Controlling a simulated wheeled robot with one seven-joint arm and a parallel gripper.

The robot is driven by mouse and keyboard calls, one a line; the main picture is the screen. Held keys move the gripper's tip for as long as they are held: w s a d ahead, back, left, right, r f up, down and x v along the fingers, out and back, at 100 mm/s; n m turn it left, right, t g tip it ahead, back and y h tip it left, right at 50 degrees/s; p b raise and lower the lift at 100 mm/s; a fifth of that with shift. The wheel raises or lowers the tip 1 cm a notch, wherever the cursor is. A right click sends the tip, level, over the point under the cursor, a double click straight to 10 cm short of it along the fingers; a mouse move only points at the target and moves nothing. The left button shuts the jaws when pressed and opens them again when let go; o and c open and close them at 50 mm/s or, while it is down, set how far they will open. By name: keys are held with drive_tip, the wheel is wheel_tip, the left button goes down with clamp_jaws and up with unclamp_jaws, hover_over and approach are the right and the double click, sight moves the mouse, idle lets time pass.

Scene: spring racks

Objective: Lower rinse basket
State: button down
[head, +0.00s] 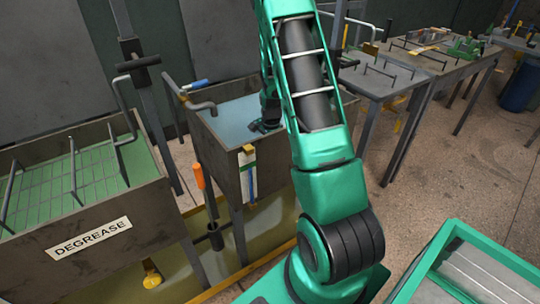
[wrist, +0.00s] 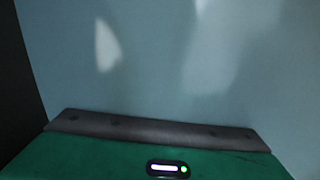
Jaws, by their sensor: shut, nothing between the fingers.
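The rinse tank (head: 240,147) is a grey metal box holding pale blue liquid, left of centre in the head view. No basket can be made out in it; my arm covers part of its right side. My gripper (head: 265,126) is at the tank's right side, over or at the liquid. I cannot tell whether it touches the surface. In the wrist view the blue liquid (wrist: 190,60) fills most of the picture. The dark grey bar and green body of my gripper (wrist: 158,131) show along the bottom. My gripper is shut and holds nothing.
A tank labelled DEGREASE (head: 92,238) stands at left with a wire rack in green liquid. A grey table (head: 380,85) with racks is behind at right. Speckled floor (head: 450,160) is open at right.

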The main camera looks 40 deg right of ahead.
drive_tip(key=shift+s+f, duration=0.2)
drive_tip(key=shift+f, duration=0.1)
drive_tip(key=shift+w+r, duration=0.3)
drive_tip(key=shift+r, duration=0.15)
wheel_tip(320, 180, up, 14)
drive_tip(key=shift+f, duration=0.2)
drive_tip(key=shift+a, duration=0.1)
